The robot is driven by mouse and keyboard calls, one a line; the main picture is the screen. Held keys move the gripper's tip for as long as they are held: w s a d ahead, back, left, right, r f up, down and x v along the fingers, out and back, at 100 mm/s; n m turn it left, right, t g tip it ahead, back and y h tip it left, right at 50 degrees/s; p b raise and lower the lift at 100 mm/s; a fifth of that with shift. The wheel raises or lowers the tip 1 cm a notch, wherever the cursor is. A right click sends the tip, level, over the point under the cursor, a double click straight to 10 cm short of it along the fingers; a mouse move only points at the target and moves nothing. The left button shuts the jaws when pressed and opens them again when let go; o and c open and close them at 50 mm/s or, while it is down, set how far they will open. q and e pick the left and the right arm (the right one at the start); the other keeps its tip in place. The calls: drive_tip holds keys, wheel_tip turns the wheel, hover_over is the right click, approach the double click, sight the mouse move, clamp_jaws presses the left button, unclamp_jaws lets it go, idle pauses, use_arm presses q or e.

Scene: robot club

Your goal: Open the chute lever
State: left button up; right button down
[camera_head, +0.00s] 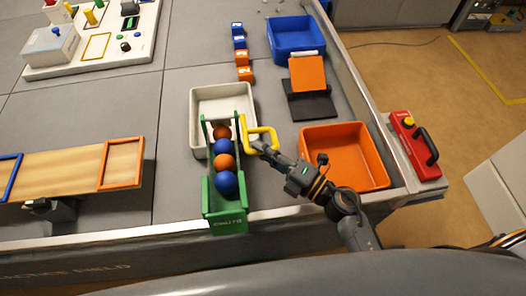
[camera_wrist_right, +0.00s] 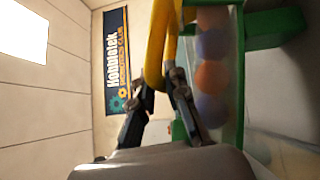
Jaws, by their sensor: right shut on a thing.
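The green chute (camera_head: 228,222) stands near the front of the table, with blue and orange balls (camera_head: 224,161) lined up along it. The yellow lever (camera_head: 261,131) is a loop that sticks out from the right side of the chute. My right gripper (camera_head: 262,147) is shut on the lever's lower bar. In the right wrist view, the yellow lever (camera_wrist_right: 156,50) runs down between the fingers of my right gripper (camera_wrist_right: 160,85), beside the balls (camera_wrist_right: 211,75) in the chute. My left gripper is not in view.
A light grey tray (camera_head: 196,100) sits behind and under the chute's far end. An orange bin (camera_head: 377,178) is right of my right gripper. A blue bin (camera_head: 296,48), a tilted orange panel (camera_head: 307,73) and small blue and orange blocks (camera_head: 241,58) are farther back.

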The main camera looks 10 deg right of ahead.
drive_tip(key=shift+s+f+b, duration=0.15)
drive_tip(key=shift+f+b, duration=0.15)
drive_tip(key=shift+f, duration=0.3)
drive_tip(key=c, duration=1.3)
unclamp_jaws()
drive_tip(key=shift+c, duration=0.2)
drive_tip(key=v, duration=1.2)
drive_tip(key=shift+f, duration=0.1)
